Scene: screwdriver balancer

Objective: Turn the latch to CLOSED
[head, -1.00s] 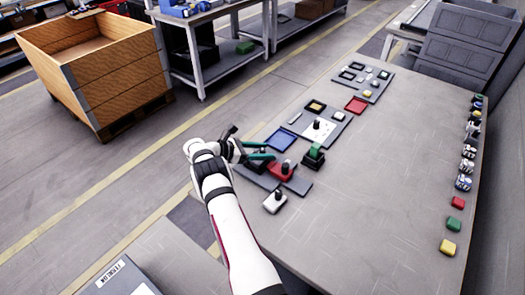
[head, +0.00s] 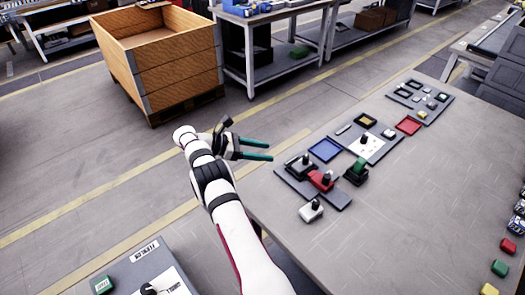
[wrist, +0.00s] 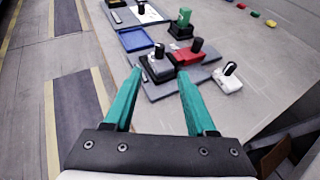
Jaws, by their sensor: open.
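My gripper (head: 270,150) is open and empty, with two green fingers, held to the left of the table's near edge. In the wrist view the gripper (wrist: 160,72) has its fingers spread, with fixtures on the table ahead. A dark block (head: 300,166) with a black knob sits beside a red block (head: 322,180) with a black knob on a grey plate (head: 340,200). The dark block (wrist: 156,68) and red block (wrist: 187,57) also show in the wrist view. I cannot tell which part is the latch, and no CLOSED mark is readable there.
A white block (head: 311,212) with a black knob and a green-topped black block (head: 356,172) stand nearby. A blue tray (head: 325,150) lies behind. A labelled grey panel (head: 128,284) is at the lower left. The table's right half (head: 430,200) is mostly clear.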

